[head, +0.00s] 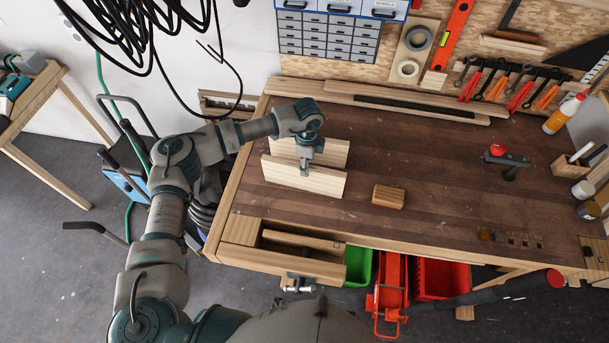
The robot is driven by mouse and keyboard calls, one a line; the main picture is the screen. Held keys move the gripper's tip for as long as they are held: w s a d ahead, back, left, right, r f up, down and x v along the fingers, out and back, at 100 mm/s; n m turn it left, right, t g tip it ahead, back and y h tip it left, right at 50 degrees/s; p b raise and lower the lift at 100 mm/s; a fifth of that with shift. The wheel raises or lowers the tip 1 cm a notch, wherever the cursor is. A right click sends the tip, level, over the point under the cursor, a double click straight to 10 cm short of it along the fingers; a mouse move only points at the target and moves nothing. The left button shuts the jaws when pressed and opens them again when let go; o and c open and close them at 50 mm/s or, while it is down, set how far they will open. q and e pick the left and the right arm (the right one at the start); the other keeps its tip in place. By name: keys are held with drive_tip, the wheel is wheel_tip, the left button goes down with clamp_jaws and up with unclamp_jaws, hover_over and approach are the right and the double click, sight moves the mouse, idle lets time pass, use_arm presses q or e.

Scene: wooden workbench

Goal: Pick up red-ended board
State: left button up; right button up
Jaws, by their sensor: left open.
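Two pale wooden boards stand side by side on the workbench (430,215), left of its middle: a front board (325,182) and a back board (332,152). I cannot make out a red end on either one. My left gripper (305,169) points down at the boards, its fingers close to the top edge of the front board. It is open. The gripper and wrist hide part of both boards, and I cannot tell whether the fingers touch the front one. My right gripper is not in view.
A small wooden block (388,196) lies right of the boards. Long planks (400,103) lie along the bench's back edge. A red-topped tool (506,160) and an orange-white bottle (563,115) stand further right. Green (358,266) and red bins (442,280) sit below the front edge.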

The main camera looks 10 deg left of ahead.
use_arm(q)
drive_tip(key=shift+s+a+f, duration=0.1)
drive_tip(key=shift+a+f, duration=0.15)
drive_tip(key=shift+f, duration=0.05)
drive_tip(key=f, duration=0.3)
drive_tip(key=f+p, duration=0.1)
drive_tip(key=shift+s+a+f, duration=0.2)
drive_tip(key=shift+s+a, duration=0.05)
drive_tip(key=shift+a, duration=0.15)
drive_tip(key=shift+w+d+f, duration=0.1)
drive_tip(key=shift+d+f, duration=0.1)
drive_tip(key=shift+d, duration=0.05)
drive_tip(key=c, duration=0.7)
drive_tip(key=shift+a, duration=0.1)
clamp_jaws()
drive_tip(key=shift+a, duration=0.1)
